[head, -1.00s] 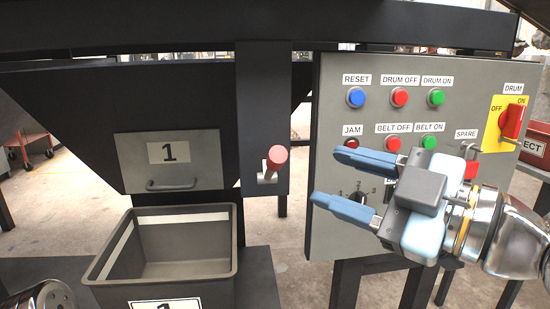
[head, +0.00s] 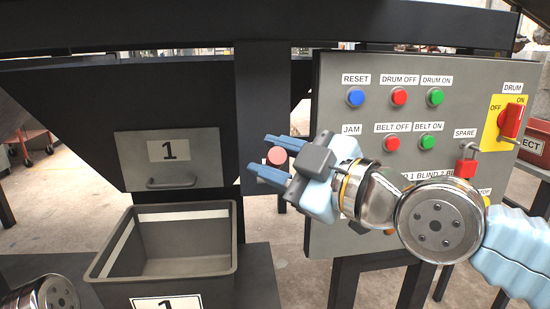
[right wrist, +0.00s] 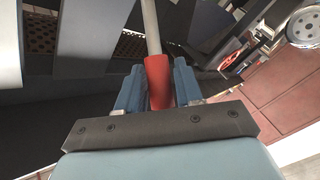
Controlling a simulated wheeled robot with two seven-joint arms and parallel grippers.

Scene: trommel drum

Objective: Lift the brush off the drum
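A lever with a red grip (head: 277,156) is mounted on the dark post in the head view, its end facing me. My right gripper (head: 262,155) is at the lever, with one finger above the grip and one below it. In the right wrist view the red grip (right wrist: 158,82) lies between the two blue fingers, on a grey rod. The fingers are spread, with a gap visible on the right; contact on the left is hard to tell. No brush or drum can be made out. My left gripper is not in view.
A chute door (head: 168,158) marked 1 is at left, above an empty grey bin (head: 185,262).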

